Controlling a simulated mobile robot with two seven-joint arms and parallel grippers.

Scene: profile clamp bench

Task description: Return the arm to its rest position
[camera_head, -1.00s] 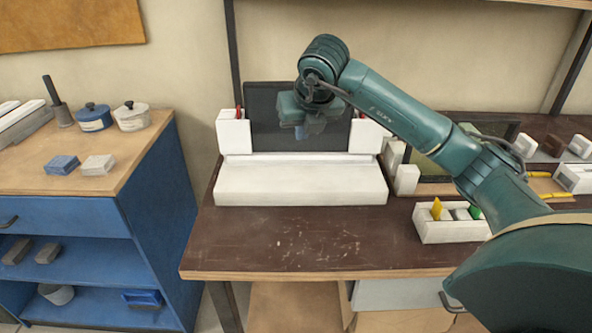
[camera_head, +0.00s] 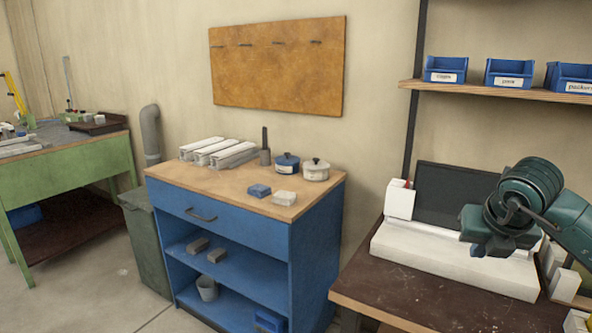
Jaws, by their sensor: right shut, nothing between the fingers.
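My right arm comes in from the right edge, dark teal. My right gripper (camera_head: 490,246) hangs in front of the white clamp bed (camera_head: 430,252) and the dark upright panel (camera_head: 447,200) behind it. The gripper is shut with nothing held. Its fingertips are small and partly lost against the wrist, and I cannot tell its exact height above the bed. The right part of the clamp is hidden behind the arm. My left gripper is not in view.
A dark brown bench top (camera_head: 395,292) carries the clamp. A blue cabinet (camera_head: 303,255) with pots and blocks stands left of it. A shelf (camera_head: 510,92) with blue bins is above right. A green table (camera_head: 85,165) and a bin (camera_head: 145,245) stand further left.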

